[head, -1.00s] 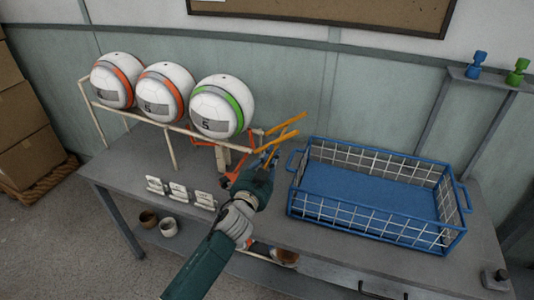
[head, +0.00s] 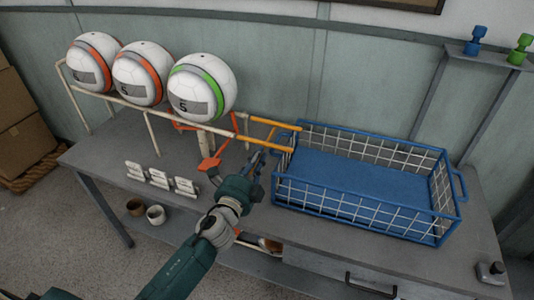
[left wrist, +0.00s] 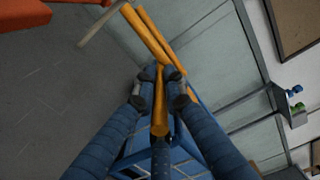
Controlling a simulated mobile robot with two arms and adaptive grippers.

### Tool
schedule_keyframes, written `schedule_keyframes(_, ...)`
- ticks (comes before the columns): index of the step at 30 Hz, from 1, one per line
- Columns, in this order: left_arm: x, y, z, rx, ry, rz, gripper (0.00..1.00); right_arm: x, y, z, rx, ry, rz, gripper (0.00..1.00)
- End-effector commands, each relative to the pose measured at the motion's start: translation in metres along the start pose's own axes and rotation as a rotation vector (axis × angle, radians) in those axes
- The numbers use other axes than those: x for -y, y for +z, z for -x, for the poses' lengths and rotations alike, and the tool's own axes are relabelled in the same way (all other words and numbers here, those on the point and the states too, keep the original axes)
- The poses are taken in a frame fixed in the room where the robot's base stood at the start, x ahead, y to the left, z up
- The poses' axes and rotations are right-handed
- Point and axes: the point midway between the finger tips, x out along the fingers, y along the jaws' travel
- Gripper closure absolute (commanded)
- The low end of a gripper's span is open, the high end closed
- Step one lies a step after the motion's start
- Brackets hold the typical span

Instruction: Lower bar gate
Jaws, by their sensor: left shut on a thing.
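The bar gate (head: 264,143) is a pair of yellow-orange bars at the right end of the ball rack. The bars now lie nearly level, with their free ends at the left rim of the blue wire basket (head: 368,221). My left gripper (left wrist: 160,97) is shut on a yellow bar (left wrist: 159,122), which shows between its fingers in the left wrist view. In the head view its dark fingers are near the front bar's free end. Whether the bars touch the basket rim is unclear. My right gripper is not in view.
The cream rack (head: 141,109) holds two orange-striped balls and a green-striped ball (head: 202,88) nearest the gate. An orange-red lever (head: 209,163) is below the rack. White label stands (head: 160,179) stand at the table's front left. The basket looks empty.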

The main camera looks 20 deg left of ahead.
Motion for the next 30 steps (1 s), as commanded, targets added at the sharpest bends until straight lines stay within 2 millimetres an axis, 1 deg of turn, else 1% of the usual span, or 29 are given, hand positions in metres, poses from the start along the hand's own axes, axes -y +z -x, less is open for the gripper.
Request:
schedule_keyframes(3, -0.002, 0.007, 0.003, 0.003, -0.002, -0.025, 1.00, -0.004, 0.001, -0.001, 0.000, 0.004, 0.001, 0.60)
schedule_keyframes(10, -0.002, 0.009, 0.005, 0.001, -0.004, -0.039, 1.00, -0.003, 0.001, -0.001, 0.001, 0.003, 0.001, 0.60)
schedule_keyframes(18, -0.002, 0.009, 0.005, 0.001, -0.005, -0.038, 1.00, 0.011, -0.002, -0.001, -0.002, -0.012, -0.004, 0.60)
schedule_keyframes(19, -0.002, 0.009, 0.005, 0.001, -0.005, -0.038, 0.86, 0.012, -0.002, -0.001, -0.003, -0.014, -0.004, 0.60)
schedule_keyframes(20, -0.002, 0.009, 0.004, 0.001, -0.005, -0.038, 0.80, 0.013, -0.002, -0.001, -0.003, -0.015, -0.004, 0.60)
schedule_keyframes(21, -0.002, 0.009, 0.004, 0.001, -0.005, -0.038, 0.72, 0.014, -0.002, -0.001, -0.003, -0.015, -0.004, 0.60)
schedule_keyframes(22, -0.002, 0.009, 0.005, 0.001, -0.004, -0.038, 0.70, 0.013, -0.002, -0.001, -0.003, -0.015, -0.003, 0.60)
schedule_keyframes(28, -0.003, 0.008, 0.005, 0.000, -0.003, -0.037, 0.70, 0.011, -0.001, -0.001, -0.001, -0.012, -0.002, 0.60)
schedule_keyframes(30, -0.003, 0.008, 0.005, -0.001, -0.002, -0.037, 0.70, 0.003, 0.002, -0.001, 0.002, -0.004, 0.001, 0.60)
